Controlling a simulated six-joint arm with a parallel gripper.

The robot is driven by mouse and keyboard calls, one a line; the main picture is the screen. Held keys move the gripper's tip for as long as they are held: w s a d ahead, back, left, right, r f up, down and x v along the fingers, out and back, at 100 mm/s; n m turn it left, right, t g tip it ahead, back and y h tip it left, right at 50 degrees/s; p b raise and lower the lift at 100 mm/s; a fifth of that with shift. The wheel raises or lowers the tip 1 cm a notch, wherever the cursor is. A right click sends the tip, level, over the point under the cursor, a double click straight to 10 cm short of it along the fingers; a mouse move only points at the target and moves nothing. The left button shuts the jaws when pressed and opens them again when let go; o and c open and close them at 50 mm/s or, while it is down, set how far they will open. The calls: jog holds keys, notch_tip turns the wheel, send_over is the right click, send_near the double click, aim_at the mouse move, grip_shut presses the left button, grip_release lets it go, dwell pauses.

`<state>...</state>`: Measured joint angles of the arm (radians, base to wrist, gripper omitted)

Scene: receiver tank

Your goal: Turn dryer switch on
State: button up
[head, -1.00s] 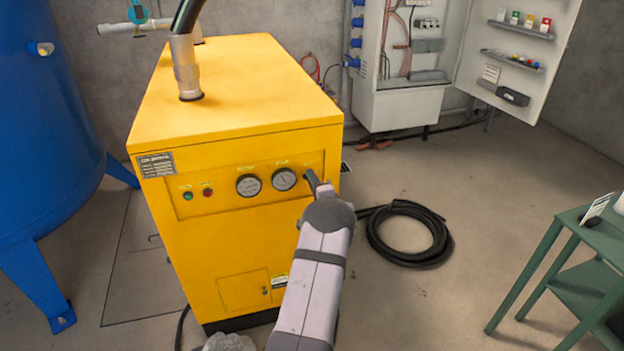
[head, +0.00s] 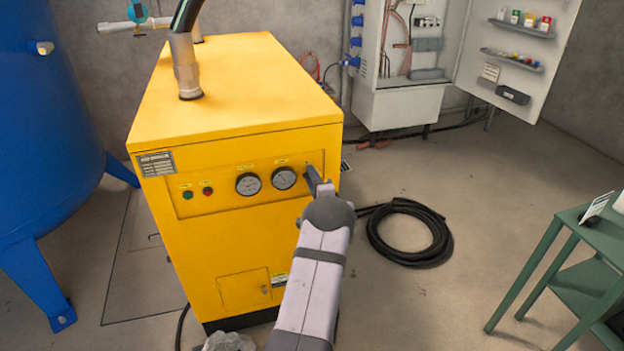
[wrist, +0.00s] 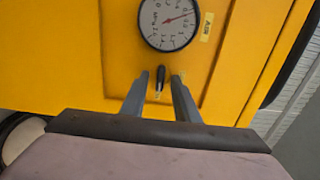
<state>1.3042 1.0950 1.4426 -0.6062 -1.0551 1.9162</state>
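The yellow dryer (head: 235,85) stands left of centre in the head view, its front panel carrying gauges, a green and a red button. In the wrist view a small black switch (wrist: 160,79) sits on the panel next to a round gauge (wrist: 168,22), with a pale mark at its lower end. My gripper (wrist: 161,76) is open, with one finger on each side of the switch and a small gap visible on both sides. In the head view my gripper (head: 311,172) is at the right end of the panel and hides the switch.
A blue tank (head: 45,130) stands at the left. A hose rises from the dryer's top. A coiled black hose (head: 440,240) lies on the floor to the right, beside a green table (head: 560,255). An open electrical cabinet (head: 400,105) stands behind.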

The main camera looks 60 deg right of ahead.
jog(key=shift+s, duration=0.1)
jog(key=v, duration=0.7)
jog(key=shift+b, duration=0.3)
jog(key=shift+a, duration=0.1)
